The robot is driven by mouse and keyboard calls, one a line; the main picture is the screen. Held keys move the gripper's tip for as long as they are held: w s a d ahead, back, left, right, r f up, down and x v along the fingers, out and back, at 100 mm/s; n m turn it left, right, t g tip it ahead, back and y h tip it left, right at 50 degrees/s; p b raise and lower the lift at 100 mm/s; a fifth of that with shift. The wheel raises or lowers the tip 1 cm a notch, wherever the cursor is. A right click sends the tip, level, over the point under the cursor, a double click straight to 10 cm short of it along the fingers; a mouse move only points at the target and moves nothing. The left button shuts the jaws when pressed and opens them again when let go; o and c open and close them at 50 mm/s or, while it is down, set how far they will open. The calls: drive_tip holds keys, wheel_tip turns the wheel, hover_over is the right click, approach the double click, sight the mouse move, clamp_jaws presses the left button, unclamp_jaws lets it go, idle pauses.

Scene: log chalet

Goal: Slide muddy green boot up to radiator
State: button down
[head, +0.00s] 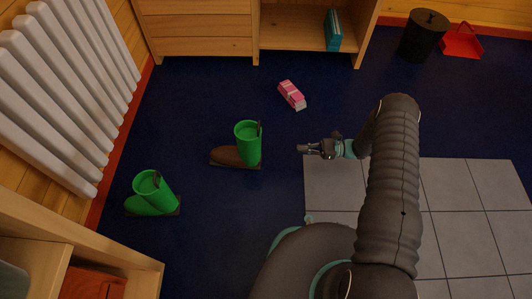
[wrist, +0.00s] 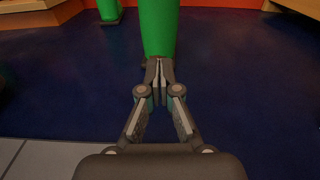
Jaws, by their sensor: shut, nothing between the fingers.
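The muddy green boot (head: 247,146) stands upright on the dark blue floor, with a green shaft and a brown foot pointing left. Its green shaft fills the top middle of the wrist view (wrist: 160,28). The white radiator (head: 65,85) is on the wall at the upper left, with floor between it and the boot. My gripper (head: 300,149) is low over the floor to the right of the boot, pointing at its shaft. Its fingers (wrist: 160,66) are shut and empty. In the head view a gap shows between the fingertips and the boot.
An all-green boot (head: 155,193) stands left of and nearer than the muddy one. A pink and white box (head: 292,95) lies behind it. A wooden shelf unit (head: 200,35) is at the back, a black bin (head: 423,36) and red dustpan (head: 461,41) at right. Grey tiles (head: 450,220) lie right.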

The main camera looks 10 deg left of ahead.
drive_tip(key=shift+s+a+f+m+y, duration=0.1)
drive_tip(key=shift+s+f+m+y, duration=0.1)
drive_tip(key=shift+f, duration=0.4)
drive_tip(key=shift+s+f+m+y, duration=0.1)
drive_tip(key=shift+f+m, duration=0.1)
drive_tip(key=shift+f, duration=0.35)
drive_tip(key=shift+a+f, duration=0.1)
drive_tip(key=shift+a, duration=0.1)
drive_tip(key=x, duration=1.3)
drive_tip(key=shift+a, duration=0.35)
drive_tip(key=shift+f, duration=0.1)
